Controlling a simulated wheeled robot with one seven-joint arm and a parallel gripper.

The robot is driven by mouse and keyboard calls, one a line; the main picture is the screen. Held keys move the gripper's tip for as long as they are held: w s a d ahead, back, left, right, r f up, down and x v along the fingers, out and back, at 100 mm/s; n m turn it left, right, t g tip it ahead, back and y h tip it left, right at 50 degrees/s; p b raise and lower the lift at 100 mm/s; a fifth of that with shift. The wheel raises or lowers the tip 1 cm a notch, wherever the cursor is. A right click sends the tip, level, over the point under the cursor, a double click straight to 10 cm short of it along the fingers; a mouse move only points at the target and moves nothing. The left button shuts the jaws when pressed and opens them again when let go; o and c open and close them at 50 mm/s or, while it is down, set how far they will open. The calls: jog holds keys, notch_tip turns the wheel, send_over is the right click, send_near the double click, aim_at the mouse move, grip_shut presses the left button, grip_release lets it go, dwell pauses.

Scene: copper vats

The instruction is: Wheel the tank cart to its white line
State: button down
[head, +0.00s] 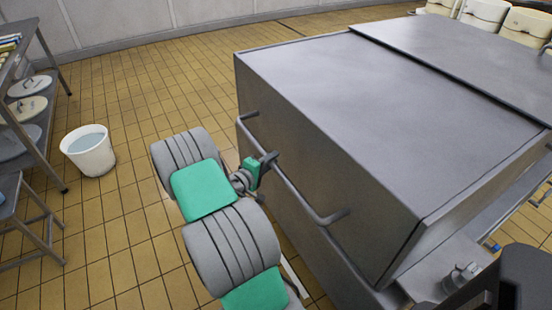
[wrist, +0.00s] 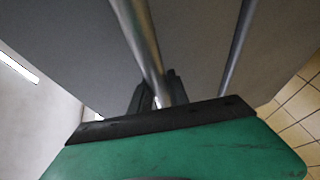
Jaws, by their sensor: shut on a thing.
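The tank cart (head: 325,125) is a large grey metal box with a flat lid, filling the right of the head view. A grey bar handle (head: 299,190) runs along its near side. My gripper (head: 267,161) is shut on this handle, towards its far end. In the wrist view the dark fingers (wrist: 158,95) close around the handle bar (wrist: 141,40), with the grey tank side behind. A pale strip, seemingly the white line (head: 295,278), shows on the floor beside the cart, mostly hidden behind my arm.
A white bucket (head: 89,151) of pale liquid stands on the tiled floor at left. Beside it are a metal rack (head: 53,158) with lids and a grey stool (head: 42,218). Several cream containers (head: 484,13) stand beyond the cart. The tiles between bucket and cart are clear.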

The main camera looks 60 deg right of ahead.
jog(key=shift+s+d+f, duration=0.2)
jog(key=shift+s+f, duration=0.15)
jog(key=shift+f, duration=0.1)
jog(key=c, duration=1.6)
grip_release()
jog(key=shift+s+d, duration=0.1)
jog(key=shift+d, duration=0.05)
jog(key=shift+o, duration=0.6)
jog(key=shift+s+d, duration=0.1)
jog(key=shift+d, duration=0.1)
jog(key=shift+o, duration=1.1)
jog(key=shift+w+a+r, duration=0.15)
jog(key=shift+w, duration=0.05)
jog(key=a+r, duration=0.1)
jog(key=a, duration=0.6)
jog(key=shift+w+a+r, duration=0.2)
jog(key=shift+w+a, duration=0.15)
jog(key=shift+w, duration=0.05)
